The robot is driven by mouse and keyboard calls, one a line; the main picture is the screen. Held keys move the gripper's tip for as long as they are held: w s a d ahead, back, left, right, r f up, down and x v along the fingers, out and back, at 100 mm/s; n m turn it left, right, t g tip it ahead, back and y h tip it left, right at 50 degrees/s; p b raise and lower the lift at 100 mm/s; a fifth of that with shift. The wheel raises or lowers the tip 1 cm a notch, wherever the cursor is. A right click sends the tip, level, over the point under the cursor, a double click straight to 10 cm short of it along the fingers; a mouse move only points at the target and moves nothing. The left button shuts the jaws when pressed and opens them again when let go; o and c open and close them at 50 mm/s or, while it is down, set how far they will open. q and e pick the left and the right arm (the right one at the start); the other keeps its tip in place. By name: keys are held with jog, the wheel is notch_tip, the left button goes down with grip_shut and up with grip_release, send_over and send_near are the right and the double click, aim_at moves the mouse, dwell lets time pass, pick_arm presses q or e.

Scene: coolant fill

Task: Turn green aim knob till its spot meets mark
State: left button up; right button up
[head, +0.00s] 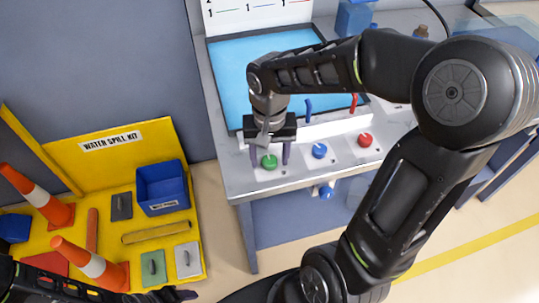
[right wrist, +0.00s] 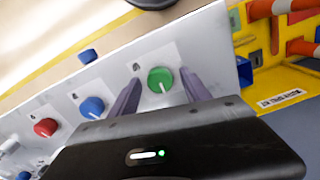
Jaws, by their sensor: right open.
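The green knob (head: 269,161) sits on the front ledge of the bench, at the left of a row of three knobs. In the right wrist view the green knob (right wrist: 160,80) shows a pale pointer line and lies between and beyond my fingertips. My right gripper (head: 270,160) is open, with one finger on each side of the green knob; I cannot tell whether either finger touches it. Small marks on the plate around the knob are too small to read. My left gripper (head: 180,295) shows only in part at the bottom left, and its jaws are unclear.
A blue knob (head: 319,151) and a red knob (head: 365,140) stand to the right of the green one. Behind them lies a blue tray (head: 240,70) with small spouts at its front. A yellow spill kit station (head: 150,228) with cones and a blue bin stands at left.

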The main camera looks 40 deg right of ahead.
jog(key=shift+f, duration=0.1)
grip_shut()
dwell(0.6)
